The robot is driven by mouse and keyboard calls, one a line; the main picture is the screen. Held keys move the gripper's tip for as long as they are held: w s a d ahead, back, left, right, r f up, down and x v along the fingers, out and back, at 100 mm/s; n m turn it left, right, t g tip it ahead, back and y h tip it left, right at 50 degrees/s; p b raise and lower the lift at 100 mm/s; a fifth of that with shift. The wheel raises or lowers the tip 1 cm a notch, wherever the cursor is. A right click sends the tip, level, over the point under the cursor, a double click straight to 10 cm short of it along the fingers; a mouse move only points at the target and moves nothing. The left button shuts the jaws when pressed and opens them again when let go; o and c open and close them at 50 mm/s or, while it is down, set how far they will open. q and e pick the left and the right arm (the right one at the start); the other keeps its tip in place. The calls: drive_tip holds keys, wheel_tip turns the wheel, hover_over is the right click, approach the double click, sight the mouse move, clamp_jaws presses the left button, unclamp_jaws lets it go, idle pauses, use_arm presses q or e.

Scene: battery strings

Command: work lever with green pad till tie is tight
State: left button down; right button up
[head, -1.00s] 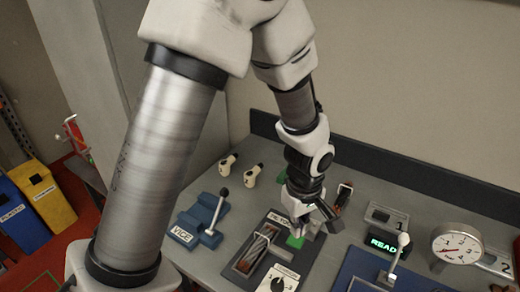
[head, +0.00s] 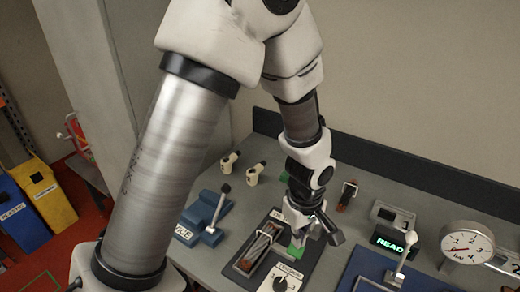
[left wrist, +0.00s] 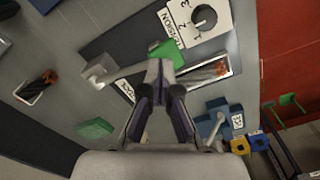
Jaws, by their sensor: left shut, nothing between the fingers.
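The tie tool is a dark panel (head: 316,256) on the bench, with a tray holding a bundle of strands (head: 258,248). Its lever (left wrist: 128,72) is a grey bar with a green pad (left wrist: 167,53) at its end. The pad (head: 297,251) also shows in the head view, just below my left gripper (head: 300,232). In the left wrist view my left gripper (left wrist: 160,70) is shut and empty, its fingertips right at the pad. They look in contact, though a small gap cannot be ruled out. The tie itself is not clear. My right gripper is not in view.
A dial (head: 282,284) sits at the panel's front. A blue vice (head: 205,215) stands left. A blue board with a lever (head: 403,258), a green READY display (head: 390,244) and a gauge (head: 467,243) stand right. A green block (left wrist: 95,128) lies behind the panel.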

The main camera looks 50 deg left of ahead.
use_arm(q)
drive_tip(key=shift+s+f+b, duration=0.15)
drive_tip(key=shift+f+b, duration=0.75)
drive_tip(key=shift+f, duration=0.5)
wheel_tip(320, 180, up, 10)
drive_tip(key=w+p, duration=0.1)
drive_tip(key=p, duration=0.8)
drive_tip(key=shift+p, duration=0.3)
drive_tip(key=shift+a+f, duration=0.1)
